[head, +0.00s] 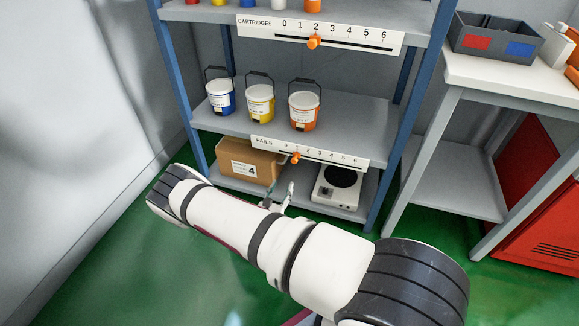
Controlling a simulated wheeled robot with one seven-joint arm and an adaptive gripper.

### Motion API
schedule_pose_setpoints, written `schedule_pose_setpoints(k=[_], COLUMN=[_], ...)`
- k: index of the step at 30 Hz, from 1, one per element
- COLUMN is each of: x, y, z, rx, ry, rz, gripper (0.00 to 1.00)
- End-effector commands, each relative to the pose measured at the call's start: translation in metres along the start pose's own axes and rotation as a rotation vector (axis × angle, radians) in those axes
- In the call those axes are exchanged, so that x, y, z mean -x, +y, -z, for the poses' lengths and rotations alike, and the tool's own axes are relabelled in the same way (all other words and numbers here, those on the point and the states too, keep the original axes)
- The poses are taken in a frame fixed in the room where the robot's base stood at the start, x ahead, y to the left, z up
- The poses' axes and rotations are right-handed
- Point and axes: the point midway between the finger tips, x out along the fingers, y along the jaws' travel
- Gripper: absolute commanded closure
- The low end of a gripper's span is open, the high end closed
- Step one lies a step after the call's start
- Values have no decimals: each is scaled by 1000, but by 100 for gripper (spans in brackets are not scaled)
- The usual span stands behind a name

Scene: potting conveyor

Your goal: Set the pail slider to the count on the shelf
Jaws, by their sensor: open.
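The pails slider is a white strip (326,160) marked PAILS and 0 to 6 on the front edge of the middle shelf. Its orange knob (296,158) stands at about the 1 mark. Three pails stand in a row on the shelf above it: a blue one (221,97), a yellow one (260,104) and an orange one (304,111). My gripper (282,186) is small in view, below and a little left of the knob, in front of the lower shelf. It is open and partly hidden behind my arm. I cannot tell whether a fingertip touches the knob.
A cardboard box (248,162) labelled 4 and a white device with a black round plate (339,185) sit on the bottom shelf. A CARTRIDGES slider (350,38) is higher up, its knob near 2. A table (510,72) with a grey bin (496,37) stands right.

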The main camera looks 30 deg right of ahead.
Motion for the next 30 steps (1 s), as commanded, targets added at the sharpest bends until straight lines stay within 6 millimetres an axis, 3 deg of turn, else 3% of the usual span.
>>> schedule_pose_setpoints(k=[5, 21, 30], x=[-16, -114, -137], y=[0, -1, 0], z=[2, 2, 1], rx=[1, -2, 1], ry=[-1, -2, -1], rz=[-2, 1, 0], gripper=[60, 60, 60])
